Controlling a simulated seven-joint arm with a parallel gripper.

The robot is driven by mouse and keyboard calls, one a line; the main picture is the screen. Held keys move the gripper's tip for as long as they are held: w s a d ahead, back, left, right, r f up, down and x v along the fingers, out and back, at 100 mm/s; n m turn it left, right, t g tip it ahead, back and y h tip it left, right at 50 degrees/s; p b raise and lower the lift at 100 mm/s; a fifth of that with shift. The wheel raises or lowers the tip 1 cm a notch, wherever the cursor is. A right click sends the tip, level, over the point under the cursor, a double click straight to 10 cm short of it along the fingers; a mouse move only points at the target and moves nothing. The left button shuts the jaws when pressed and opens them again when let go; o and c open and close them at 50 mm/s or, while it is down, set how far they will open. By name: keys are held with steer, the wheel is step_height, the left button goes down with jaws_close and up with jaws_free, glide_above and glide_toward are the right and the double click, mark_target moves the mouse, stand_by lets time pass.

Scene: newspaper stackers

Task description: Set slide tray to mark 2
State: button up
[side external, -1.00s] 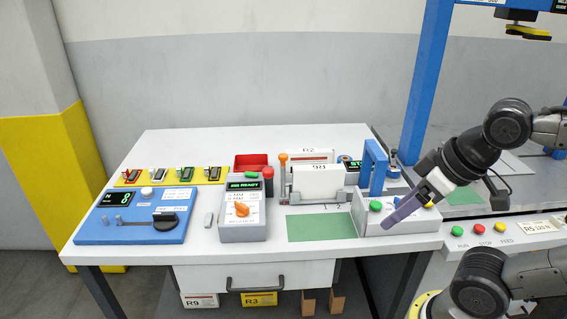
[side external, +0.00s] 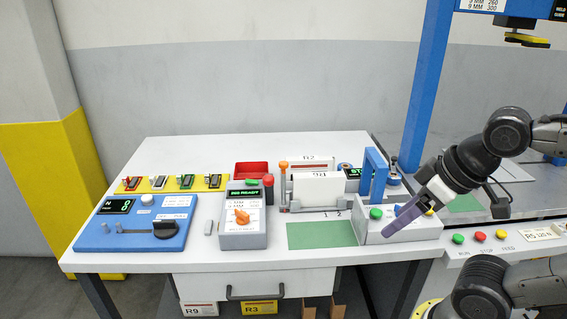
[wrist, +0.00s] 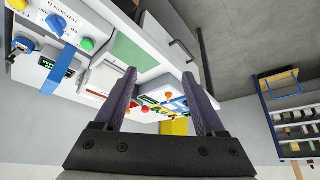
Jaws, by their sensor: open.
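A white tray-like unit (side external: 318,208) holding a pale box (side external: 318,187) sits mid-table behind the green mat. Small marks "1 2" (side external: 332,213) are printed on the table at its front right. I cannot tell for sure which part slides or which mark it stands at. An orange-topped post (side external: 284,168) stands at its left end. My gripper (side external: 388,231) is over the front of the white button box, right of the mat and apart from the tray. In the wrist view my gripper (wrist: 158,88) has its two dark fingers spread with nothing between them.
The green mat (side external: 320,234) is empty. A blue upright frame (side external: 374,175) stands behind the white button box (side external: 405,230). A grey unit with an orange knob (side external: 242,232) and a blue panel with a black lever (side external: 165,229) stand to the left.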

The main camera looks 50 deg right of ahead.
steer(key=shift+c, duration=0.6)
steer(key=shift+s+f, duration=0.1)
steer(key=shift+s, duration=0.05)
steer(key=w+r+g, duration=0.1)
steer(key=w+r, duration=0.2)
steer(key=r, duration=0.4)
steer(key=w+r, duration=0.3)
steer(key=r, duration=0.4)
steer(key=w+d+r+n+g, duration=0.1)
steer(key=w+d+r, duration=0.2)
steer(key=w+r, duration=0.6)
steer(key=m+g, duration=0.1)
steer(key=g, duration=0.3)
glide_above(283, 162)
step_height(283, 162, down, 16)
step_height(283, 162, down, 14)
steer(key=shift+s+r, duration=0.1)
steer(key=shift+r, duration=0.15)
